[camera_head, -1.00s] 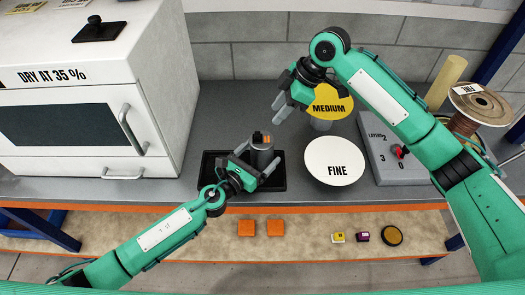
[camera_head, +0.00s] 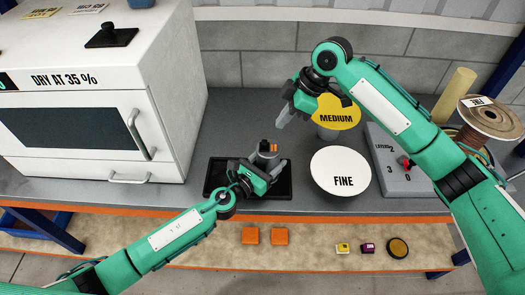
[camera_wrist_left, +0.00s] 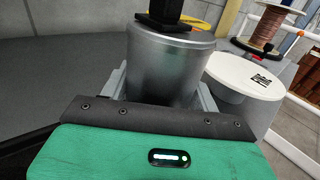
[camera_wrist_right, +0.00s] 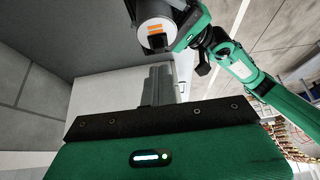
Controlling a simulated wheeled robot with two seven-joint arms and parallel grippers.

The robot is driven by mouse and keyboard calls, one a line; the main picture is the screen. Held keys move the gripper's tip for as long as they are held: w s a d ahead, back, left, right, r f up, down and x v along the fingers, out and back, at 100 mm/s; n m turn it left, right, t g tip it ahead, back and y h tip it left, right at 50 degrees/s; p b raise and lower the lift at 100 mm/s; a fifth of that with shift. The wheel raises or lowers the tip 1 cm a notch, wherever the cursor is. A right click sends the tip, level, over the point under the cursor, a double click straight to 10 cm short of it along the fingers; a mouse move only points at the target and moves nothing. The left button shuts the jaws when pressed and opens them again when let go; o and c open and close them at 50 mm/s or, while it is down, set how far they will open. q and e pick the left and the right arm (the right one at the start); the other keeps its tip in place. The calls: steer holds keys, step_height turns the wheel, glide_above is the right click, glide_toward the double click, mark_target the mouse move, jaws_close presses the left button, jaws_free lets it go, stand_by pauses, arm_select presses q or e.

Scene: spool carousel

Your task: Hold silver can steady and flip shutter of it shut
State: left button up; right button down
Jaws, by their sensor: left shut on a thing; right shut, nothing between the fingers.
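The silver can (camera_head: 264,158) stands upright on the black tray (camera_head: 215,176). My left gripper (camera_head: 268,164) is shut on its body from the near side. In the left wrist view the metal can (camera_wrist_left: 170,70) fills the space between the fingers, and a black piece (camera_wrist_left: 163,20) stands up from its top. Orange marks (camera_wrist_right: 155,36) show on the can's top in the right wrist view. I cannot tell how far the shutter is turned. My right gripper (camera_head: 281,121) is shut and empty, above and behind the can, not touching it.
A yellow MEDIUM disc (camera_head: 337,117) and a white FINE disc (camera_head: 340,172) stand right of the can. A grey layer-dial box (camera_head: 400,178) and a wire spool (camera_head: 488,118) are farther right. A white oven (camera_head: 95,115) fills the left.

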arm_select(q)
steer(key=shift+a, duration=0.1)
arm_select(e)
steer(key=a+r+h, duration=0.1)
steer(key=a+h, duration=0.8)
steer(key=a, duration=0.6)
steer(key=shift+s+a+r+h, duration=0.3)
steer(key=shift+s+a+h, duration=0.05)
steer(key=shift+a+h, duration=0.05)
glide_toward(258, 149)
step_height(258, 149, down, 5)
steer(key=a, duration=0.2)
steer(key=shift+s+d+f, duration=0.1)
steer(key=shift+d+f, duration=0.05)
steer(key=shift+d, duration=0.95)
steer(key=shift+s+d+f, duration=0.1)
steer(key=shift+d+f, duration=0.1)
steer(key=shift+d, duration=0.85)
